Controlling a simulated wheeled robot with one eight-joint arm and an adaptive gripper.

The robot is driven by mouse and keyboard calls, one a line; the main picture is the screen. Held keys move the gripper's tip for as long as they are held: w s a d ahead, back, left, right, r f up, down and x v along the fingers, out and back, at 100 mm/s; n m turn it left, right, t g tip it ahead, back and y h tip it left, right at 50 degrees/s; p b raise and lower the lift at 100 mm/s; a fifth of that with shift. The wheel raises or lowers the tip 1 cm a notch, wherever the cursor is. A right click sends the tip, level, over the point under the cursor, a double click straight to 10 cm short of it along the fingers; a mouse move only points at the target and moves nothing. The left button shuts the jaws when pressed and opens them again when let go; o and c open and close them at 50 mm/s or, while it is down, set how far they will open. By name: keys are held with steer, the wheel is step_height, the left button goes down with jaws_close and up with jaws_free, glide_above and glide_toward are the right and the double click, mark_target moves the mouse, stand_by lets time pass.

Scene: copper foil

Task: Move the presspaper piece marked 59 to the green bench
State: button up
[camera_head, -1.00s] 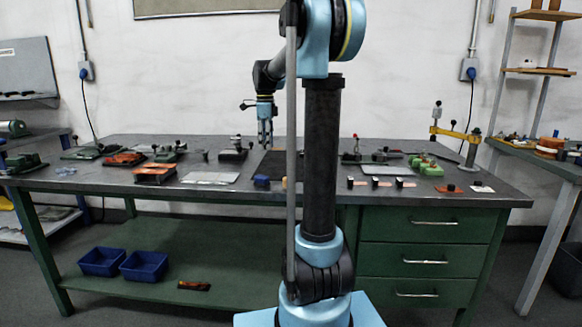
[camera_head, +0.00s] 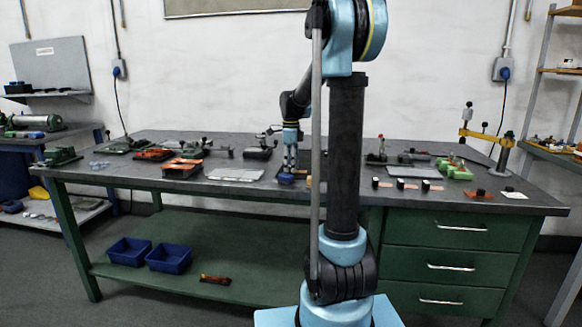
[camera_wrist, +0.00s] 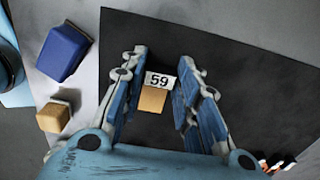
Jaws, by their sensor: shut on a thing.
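The presspaper piece marked 59 (camera_wrist: 153,98) is a small tan block with a white label reading 59, in the wrist view. My gripper (camera_wrist: 160,80) is shut on it, one finger at each side, above a dark flat sheet (camera_wrist: 225,60). In the head view my gripper (camera_head: 290,170) is low over the middle of the long bench; the piece is too small to make out there. This bench has a grey top (camera_head: 330,190) and a green frame with green drawers (camera_head: 440,235).
A blue block (camera_wrist: 63,52) and a tan block (camera_wrist: 53,117) lie left of my gripper. Several small black-topped pieces (camera_head: 400,184) stand to the right on the bench. Two blue bins (camera_head: 168,259) are on the lower shelf. Another workbench (camera_head: 60,140) stands at the left.

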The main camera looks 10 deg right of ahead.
steer(key=o, duration=1)
steer(key=shift+f, duration=0.1)
step_height(320, 180, up, 12)
steer(key=s+d+f+n+t, duration=0.1)
steer(key=s+f+n, duration=0.35)
steer(key=s, duration=0.55)
steer(key=s+d+f+n, duration=0.1)
steer(key=s+f+n, duration=0.2)
steer(key=s+n, duration=0.5)
steer(key=s+f+n, duration=0.3)
steer(key=s+f, duration=0.2)
steer(key=s, duration=0.1)
steer(key=s+f+n, duration=0.3)
steer(key=s+f, duration=0.3)
steer(key=s+d+f+n+t, duration=0.1)
steer(key=s+f+n, duration=0.2)
steer(key=s+f, duration=0.2)
steer(key=shift+s+d+f, duration=0.1)
steer(key=shift+s+f, duration=0.2)
steer(key=shift+s, duration=0.25)
